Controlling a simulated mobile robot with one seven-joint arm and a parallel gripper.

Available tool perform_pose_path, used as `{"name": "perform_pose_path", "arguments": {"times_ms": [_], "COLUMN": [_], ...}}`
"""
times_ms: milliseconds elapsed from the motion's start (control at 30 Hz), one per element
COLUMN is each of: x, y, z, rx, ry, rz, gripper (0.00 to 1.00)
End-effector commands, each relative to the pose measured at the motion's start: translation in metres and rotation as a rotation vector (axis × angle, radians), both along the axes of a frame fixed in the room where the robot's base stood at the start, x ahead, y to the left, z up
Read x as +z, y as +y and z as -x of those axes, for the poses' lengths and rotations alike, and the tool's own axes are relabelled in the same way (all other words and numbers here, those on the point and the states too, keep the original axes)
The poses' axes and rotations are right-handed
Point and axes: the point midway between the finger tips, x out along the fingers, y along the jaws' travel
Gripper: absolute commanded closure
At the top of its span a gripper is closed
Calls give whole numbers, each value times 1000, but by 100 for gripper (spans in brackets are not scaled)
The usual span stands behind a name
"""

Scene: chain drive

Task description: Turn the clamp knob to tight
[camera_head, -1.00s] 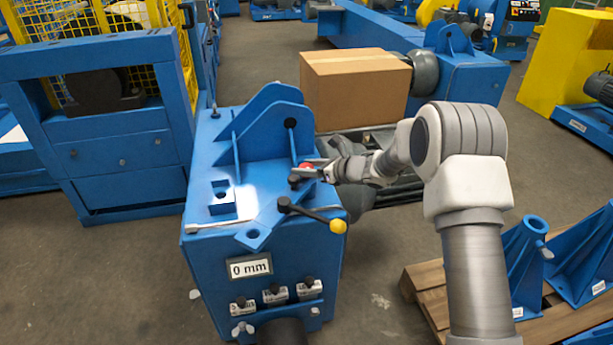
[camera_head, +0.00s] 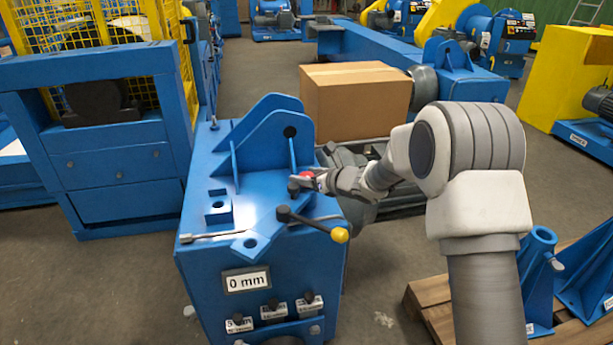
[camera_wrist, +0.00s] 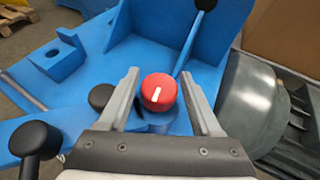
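The red clamp knob (camera_wrist: 158,92) has a white pointer line on its top and stands on a blue base in the wrist view. In the head view the knob (camera_head: 307,174) is a small red spot, partly hidden by my gripper (camera_head: 304,183). In the wrist view my gripper (camera_wrist: 167,80) is open, with one finger on each side of the knob. A gap shows between each finger and the knob. Whether the fingertips are level with the knob cannot be told.
A black lever with a yellow ball (camera_head: 340,235) sticks out just in front of my gripper. A blue upright bracket (camera_head: 262,135) stands behind the knob. A cardboard box (camera_head: 355,105) is at the back. A wrench (camera_head: 215,238) lies on the blue housing (camera_head: 215,275).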

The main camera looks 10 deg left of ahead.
Motion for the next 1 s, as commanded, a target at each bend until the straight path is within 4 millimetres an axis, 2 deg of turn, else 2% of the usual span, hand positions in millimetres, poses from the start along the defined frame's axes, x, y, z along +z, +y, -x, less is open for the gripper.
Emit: {"name": "perform_pose_path", "arguments": {"times_ms": [200, 367, 800, 1000], "x": [0, 7, 48, 61], "y": [-2, -13, -87, -114], "z": [1, 10, 68, 89], "rx": [0, 0, -3, -1], "ry": [1, 1, 0, 0], "rz": [2, 2, 1, 0], "gripper": [34, 34, 34, 34]}}
